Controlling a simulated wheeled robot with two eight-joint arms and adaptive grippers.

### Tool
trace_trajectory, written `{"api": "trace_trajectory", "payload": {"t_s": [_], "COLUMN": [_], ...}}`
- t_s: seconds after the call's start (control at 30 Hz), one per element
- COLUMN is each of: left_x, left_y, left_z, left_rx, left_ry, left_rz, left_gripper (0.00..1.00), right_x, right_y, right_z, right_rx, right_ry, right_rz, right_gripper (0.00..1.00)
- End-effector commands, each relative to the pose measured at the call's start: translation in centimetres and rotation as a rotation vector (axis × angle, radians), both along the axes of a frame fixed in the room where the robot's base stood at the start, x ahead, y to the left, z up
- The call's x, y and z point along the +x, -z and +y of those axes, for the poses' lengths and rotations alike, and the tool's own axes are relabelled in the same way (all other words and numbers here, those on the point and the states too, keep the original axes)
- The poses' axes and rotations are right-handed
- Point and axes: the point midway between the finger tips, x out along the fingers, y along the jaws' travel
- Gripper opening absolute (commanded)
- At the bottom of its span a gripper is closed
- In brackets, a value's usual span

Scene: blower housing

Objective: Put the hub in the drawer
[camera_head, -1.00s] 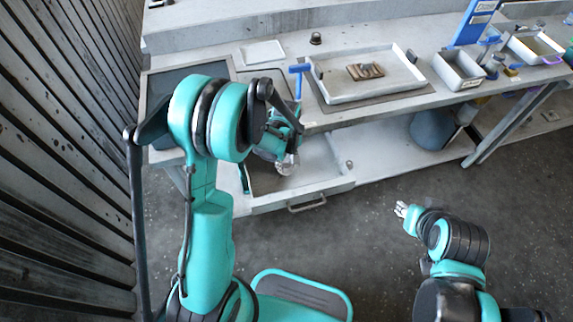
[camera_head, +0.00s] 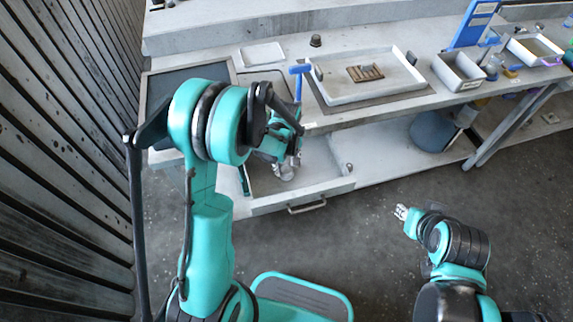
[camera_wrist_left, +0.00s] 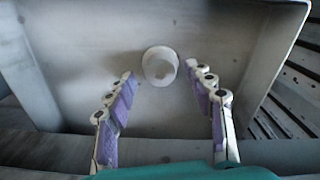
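The hub (camera_wrist_left: 160,62) is a pale, round, stepped piece. In the left wrist view it is inside the open drawer (camera_wrist_left: 85,45), just beyond and between my left fingertips, with a gap on each side. My left gripper (camera_wrist_left: 159,74) is open and holds nothing. In the head view the drawer (camera_head: 265,206) is pulled out below the bench at its left end, and my left gripper (camera_head: 287,166) reaches down into it. My arm hides part of the drawer there. My right gripper (camera_head: 400,212) hangs over the floor, away from the bench; its fingers are too small to judge.
The bench top holds a white tray (camera_head: 345,97) with a brown part (camera_head: 365,73), a blue-handled tool (camera_head: 299,80), a small dark cap (camera_head: 316,41) and a grey bin (camera_head: 447,76). A slatted wall (camera_head: 60,180) stands close on the left.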

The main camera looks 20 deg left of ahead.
Motion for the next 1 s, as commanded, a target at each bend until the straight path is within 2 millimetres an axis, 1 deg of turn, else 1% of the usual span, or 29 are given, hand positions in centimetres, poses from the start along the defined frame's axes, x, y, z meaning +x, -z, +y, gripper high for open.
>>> {"api": "trace_trajectory", "payload": {"t_s": [0.03,0.1,0.17,0.27,0.5,0.6,0.7,0.8,0.87,0.97,1.0], "left_x": [-0.6,-0.6,-0.6,-0.6,-0.5,-0.5,-0.5,-0.4,-0.5,-0.7,-1.1], "left_y": [0.6,0.4,0.0,-1.2,-7.2,-9.4,-11.1,-12.2,-12.6,-13.6,-14.2], "left_z": [-0.4,-0.4,-0.4,-0.4,-0.2,-0.2,-0.2,-0.2,-0.2,-0.2,-0.2], "left_rx": [-0.009,-0.009,-0.009,-0.008,-0.005,-0.004,-0.003,-0.004,-0.003,-0.003,-0.002], "left_ry": [0.001,0.001,0.001,0.002,0.001,0.001,0.001,0.001,0.001,0.019,0.035], "left_rz": [0.013,0.013,0.013,0.012,0.01,0.009,0.008,0.008,0.007,-0.005,-0.018], "left_gripper": [0.53,0.53,0.53,0.53,0.53,0.53,0.53,0.53,0.53,0.53,0.53], "right_x": [0.0,0.0,0.0,0.0,0.0,0.0,0.0,0.0,0.0,0.0,0.0], "right_y": [0.3,0.1,-0.3,-1.5,-3.6,-4.4,-4.9,-5.3,-5.4,-5.4,-5.4], "right_z": [0.0,0.0,0.0,0.0,0.0,0.0,0.0,0.0,0.0,0.0,0.0], "right_rx": [0.0,0.0,0.0,0.0,0.0,0.0,0.0,0.0,0.0,0.0,0.0], "right_ry": [0.0,0.0,0.0,0.0,0.0,0.0,0.0,0.0,0.0,0.0,0.0], "right_rz": [0.0,0.0,0.0,0.0,0.0,0.0,0.0,0.0,0.0,0.0,0.0], "right_gripper": [0.31,0.31,0.31,0.31,0.31,0.31,0.31,0.31,0.31,0.31,0.31]}}
